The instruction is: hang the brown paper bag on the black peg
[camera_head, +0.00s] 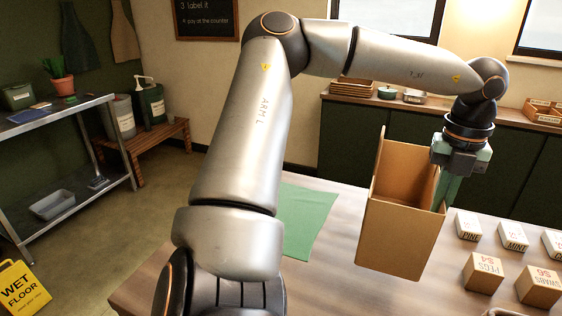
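The brown paper bag (396,237) is an open-topped, box-shaped bag at the right of the middle, in front of the wooden table's far part. Its back wall rises higher than its front. My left gripper (444,195) reaches down from above at the bag's right side. Its green fingers are at the bag's right wall and look closed on it; the bag partly hides the fingertips. The bag looks held above the table. I see no black peg in this view. My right gripper is not in view.
Small white boxes (468,226) and cardboard boxes (483,272) stand on the table at the right. A green mat (308,222) lies left of the bag. A metal shelf (75,190) and a yellow wet-floor sign (22,288) are at the left. My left arm crosses the middle.

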